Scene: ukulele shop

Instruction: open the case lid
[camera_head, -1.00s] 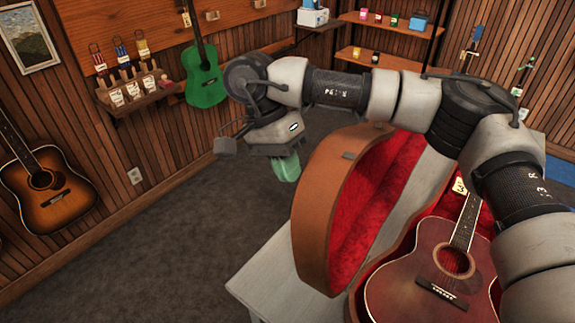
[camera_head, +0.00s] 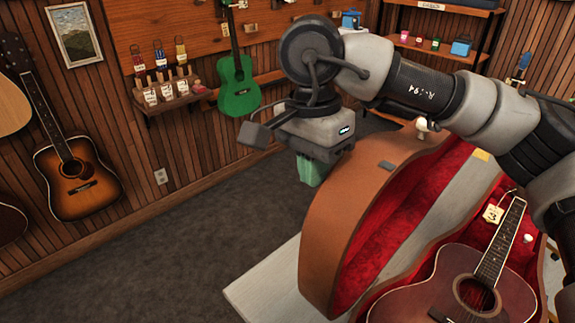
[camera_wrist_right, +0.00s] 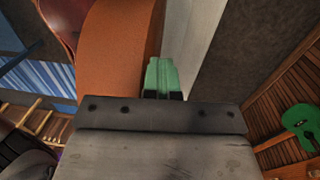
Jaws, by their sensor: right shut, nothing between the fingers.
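The brown guitar case lid (camera_head: 325,245) stands raised on its side, its red lining (camera_head: 405,225) facing right. The case body holds a dark red acoustic guitar (camera_head: 455,285) and lies on a pale bench (camera_head: 265,285). My right gripper (camera_head: 309,172), with green fingers, is shut and empty at the outer left side of the lid near its far end. In the right wrist view the green fingers (camera_wrist_right: 161,76) point along the lid's brown outer face (camera_wrist_right: 118,55); I cannot tell whether they touch it. My left gripper is not in view.
A green ukulele (camera_head: 239,85) and a small shelf (camera_head: 168,102) are on the left wall. A sunburst guitar (camera_head: 75,180) hangs farther left. The dark floor (camera_head: 190,240) left of the bench is clear.

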